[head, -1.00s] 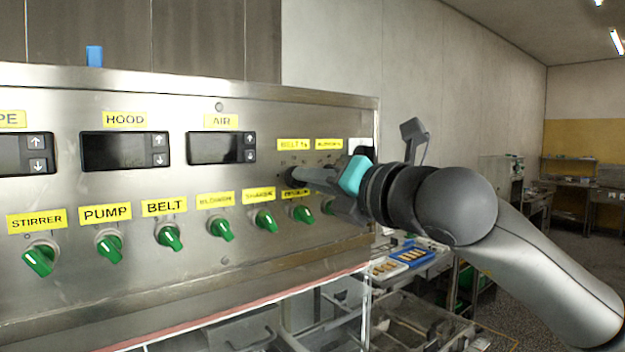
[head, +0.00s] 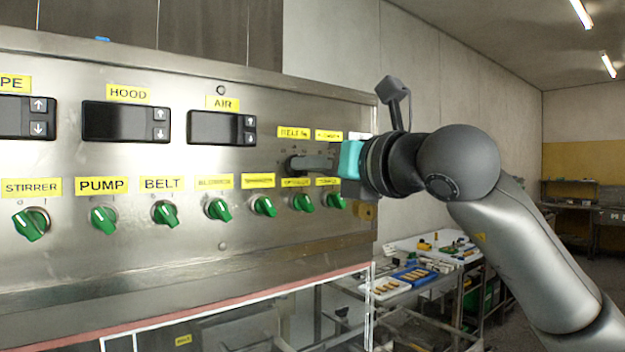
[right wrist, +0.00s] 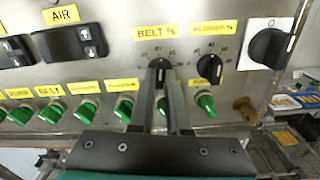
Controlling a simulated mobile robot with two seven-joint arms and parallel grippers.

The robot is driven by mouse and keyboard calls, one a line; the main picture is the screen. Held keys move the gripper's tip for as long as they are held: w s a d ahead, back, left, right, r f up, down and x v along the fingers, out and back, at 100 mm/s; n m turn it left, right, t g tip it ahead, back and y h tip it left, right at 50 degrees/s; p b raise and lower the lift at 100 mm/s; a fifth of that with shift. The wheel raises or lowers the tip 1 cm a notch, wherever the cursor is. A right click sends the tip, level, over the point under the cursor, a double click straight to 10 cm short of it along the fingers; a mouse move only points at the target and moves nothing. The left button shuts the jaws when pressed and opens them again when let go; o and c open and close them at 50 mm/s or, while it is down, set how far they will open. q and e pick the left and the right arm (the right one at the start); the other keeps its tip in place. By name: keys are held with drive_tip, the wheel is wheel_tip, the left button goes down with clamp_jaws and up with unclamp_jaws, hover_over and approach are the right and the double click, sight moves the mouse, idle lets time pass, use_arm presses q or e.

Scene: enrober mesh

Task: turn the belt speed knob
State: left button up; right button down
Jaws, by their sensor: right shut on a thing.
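The belt speed knob (right wrist: 160,64) is a black dial below the yellow "BELT %" label (right wrist: 157,32) in the right wrist view. My right gripper (right wrist: 161,74) is shut on this knob, one finger on each side of it. In the head view my right gripper (head: 294,163) reaches in from the right to the panel, under the "BELT %" label (head: 294,132). There its fingers hide most of the knob. I cannot read the knob's exact setting. My left gripper is not in view.
A similar black knob (right wrist: 210,68) sits close to the right of the fingers, with a larger black switch (right wrist: 270,47) beyond. Green knobs (head: 219,209) run in a row below on the steel panel (head: 130,255). A table with trays (head: 385,288) stands behind at right.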

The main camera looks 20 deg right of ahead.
drive_tip(key=shift+n+b, duration=0.35)
drive_tip(key=shift+n, duration=0.55)
drive_tip(key=c, duration=0.9)
unclamp_jaws()
drive_tip(key=b+v, duration=0.4)
drive_tip(key=v, duration=1.1)
drive_tip(key=shift+s+r, duration=0.1)
drive_tip(key=shift+s, duration=0.05)
